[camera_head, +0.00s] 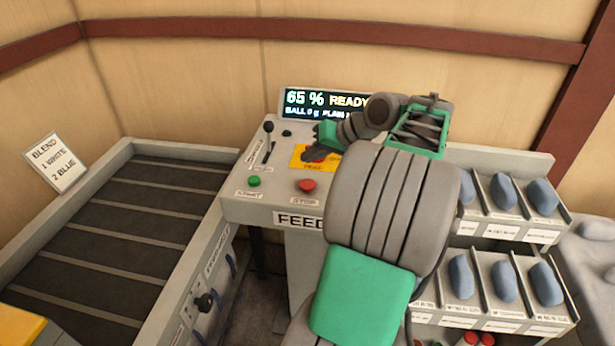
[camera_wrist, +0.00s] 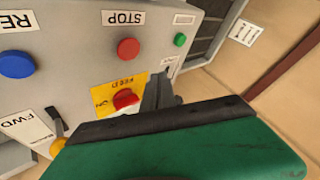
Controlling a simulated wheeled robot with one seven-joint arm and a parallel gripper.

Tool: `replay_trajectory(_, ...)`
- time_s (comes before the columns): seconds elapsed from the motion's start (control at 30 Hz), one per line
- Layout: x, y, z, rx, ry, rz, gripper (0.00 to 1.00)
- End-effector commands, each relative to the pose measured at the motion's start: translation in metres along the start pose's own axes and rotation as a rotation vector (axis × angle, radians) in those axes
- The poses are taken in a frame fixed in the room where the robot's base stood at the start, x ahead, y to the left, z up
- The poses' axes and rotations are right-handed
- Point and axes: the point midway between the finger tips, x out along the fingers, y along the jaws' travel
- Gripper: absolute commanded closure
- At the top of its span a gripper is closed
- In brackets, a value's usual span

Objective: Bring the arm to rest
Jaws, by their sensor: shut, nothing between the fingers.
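My gripper (camera_head: 312,153) is over the feed control panel (camera_head: 240,210), beside the yellow plate (camera_head: 302,162) with its red knob, and is shut with nothing in it. In the wrist view my fingers (camera_wrist: 162,90) show together just right of the red knob (camera_wrist: 125,99) on the yellow plate; I cannot tell whether they touch it. My arm reaches forward over the panel and hides its right part. A display (camera_head: 320,103) behind the panel reads 65 % READY.
A green button (camera_head: 254,181), a red stop button (camera_head: 307,186) and a black lever (camera_head: 267,140) are on the panel. A dark slatted conveyor (camera_head: 120,225) lies left. Racks with blue-grey pouches (camera_head: 502,190) stand right. A BLEND sign (camera_head: 57,163) leans at the wall.

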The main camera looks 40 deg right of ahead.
Motion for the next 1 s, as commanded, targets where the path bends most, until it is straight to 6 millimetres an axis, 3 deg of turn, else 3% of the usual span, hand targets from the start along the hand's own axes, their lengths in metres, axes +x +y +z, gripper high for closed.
replay_trajectory(0.63, 0.004, -0.004, 0.002, -0.007, -0.006, 0.002, 1.00)
replay_trajectory(0.73, 0.022, -0.034, 0.012, -0.049, -0.046, 0.019, 1.00)
replay_trajectory(0.83, 0.050, -0.088, 0.044, -0.137, -0.122, 0.060, 1.00)
replay_trajectory(0.9, 0.065, -0.126, 0.081, -0.212, -0.183, 0.100, 1.00)
replay_trajectory(1.0, 0.073, -0.165, 0.142, -0.326, -0.262, 0.158, 1.00)
